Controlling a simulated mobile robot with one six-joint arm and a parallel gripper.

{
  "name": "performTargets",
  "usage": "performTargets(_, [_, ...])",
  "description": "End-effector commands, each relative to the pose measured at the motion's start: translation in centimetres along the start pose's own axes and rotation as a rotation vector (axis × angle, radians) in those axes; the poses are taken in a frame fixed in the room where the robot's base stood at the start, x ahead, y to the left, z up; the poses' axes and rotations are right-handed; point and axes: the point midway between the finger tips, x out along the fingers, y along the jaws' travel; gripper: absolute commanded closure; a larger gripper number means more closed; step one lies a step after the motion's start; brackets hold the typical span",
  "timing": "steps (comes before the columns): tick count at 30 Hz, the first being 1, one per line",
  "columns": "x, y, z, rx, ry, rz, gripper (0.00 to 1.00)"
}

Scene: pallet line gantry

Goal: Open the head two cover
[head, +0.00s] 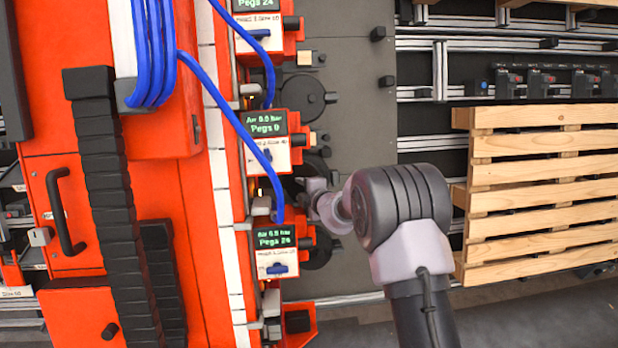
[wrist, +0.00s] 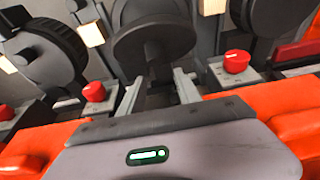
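Several orange head units with green displays run down the orange machine in the head view: an upper one (head: 262,30), a middle one (head: 267,140) and a lower one (head: 276,252). Their small labels are too small to tell which is head two. My gripper (head: 308,192) is between the middle and lower units, partly hidden by my wrist. In the wrist view my gripper (wrist: 157,80) has its two fingers apart, on either side of a black stem below a dark round disc (wrist: 150,38). I cannot tell whether they touch it, or which part is the cover.
Red knobs (wrist: 236,61) on grey blocks flank the fingers, with another knob on the left (wrist: 94,91). A dark ribbed wheel (wrist: 45,52) is at upper left. Blue hoses (head: 228,112) hang beside the units. A wooden pallet (head: 540,190) stands right of my arm.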

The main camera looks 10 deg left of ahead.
Motion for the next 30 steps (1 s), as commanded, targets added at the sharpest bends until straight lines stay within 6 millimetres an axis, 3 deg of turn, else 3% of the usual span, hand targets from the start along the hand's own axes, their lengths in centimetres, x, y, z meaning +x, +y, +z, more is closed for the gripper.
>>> performTargets(13, [-4.9,0.2,-1.6,0.0,0.002,-0.001,0.6])
performTargets(25, [-5.7,0.0,-1.7,-0.001,0.0,0.0,0.6])
performTargets(30, [-7.2,0.3,-0.3,0.001,-0.002,0.0,0.6])
